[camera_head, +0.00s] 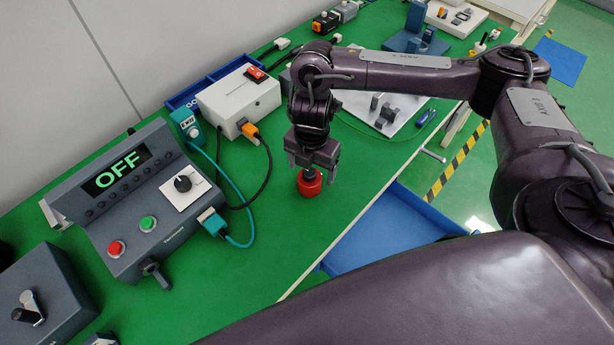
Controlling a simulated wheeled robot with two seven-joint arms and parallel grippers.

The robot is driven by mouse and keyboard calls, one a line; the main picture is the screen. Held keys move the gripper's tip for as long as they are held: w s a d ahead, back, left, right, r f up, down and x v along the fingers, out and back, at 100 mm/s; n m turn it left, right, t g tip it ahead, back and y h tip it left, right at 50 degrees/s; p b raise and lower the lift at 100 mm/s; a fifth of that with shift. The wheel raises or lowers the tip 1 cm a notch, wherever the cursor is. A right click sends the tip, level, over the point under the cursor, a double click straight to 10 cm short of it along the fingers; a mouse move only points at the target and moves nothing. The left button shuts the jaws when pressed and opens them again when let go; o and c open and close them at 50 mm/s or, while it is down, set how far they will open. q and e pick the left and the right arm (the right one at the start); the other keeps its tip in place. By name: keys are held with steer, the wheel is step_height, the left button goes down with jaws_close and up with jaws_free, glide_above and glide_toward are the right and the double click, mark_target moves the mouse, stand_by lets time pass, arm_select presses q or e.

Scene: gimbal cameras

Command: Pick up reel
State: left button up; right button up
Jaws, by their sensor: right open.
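A small red round piece with a dark upper part, which looks like the reel (310,187), stands on the green bench top near its front edge. My right gripper (312,166) points down right over it, with its fingers around or just above the dark upper part. I cannot tell whether the fingers touch it. The right gripper is open. The gripper hides part of the reel's top. My left gripper is not in view.
A grey control box (140,205) with an "OFF" display stands to the left, cabled to a white box (238,98). A white board (385,112) with grey blocks lies to the right. Green bench is clear around the reel's front.

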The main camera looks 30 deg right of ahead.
steer(key=shift+f, duration=0.6)
steer(key=f, duration=0.1)
steer(key=f+b, duration=0.1)
steer(key=f, duration=0.2)
steer(key=shift+w+f+b, duration=0.15)
steer(key=shift+w+b, duration=0.1)
steer(key=shift+b, duration=0.05)
steer(key=c, duration=0.7)
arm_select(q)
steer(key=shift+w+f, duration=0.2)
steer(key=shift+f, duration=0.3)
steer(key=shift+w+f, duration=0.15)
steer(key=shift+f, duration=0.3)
arm_select(e)
steer(key=c, duration=0.4)
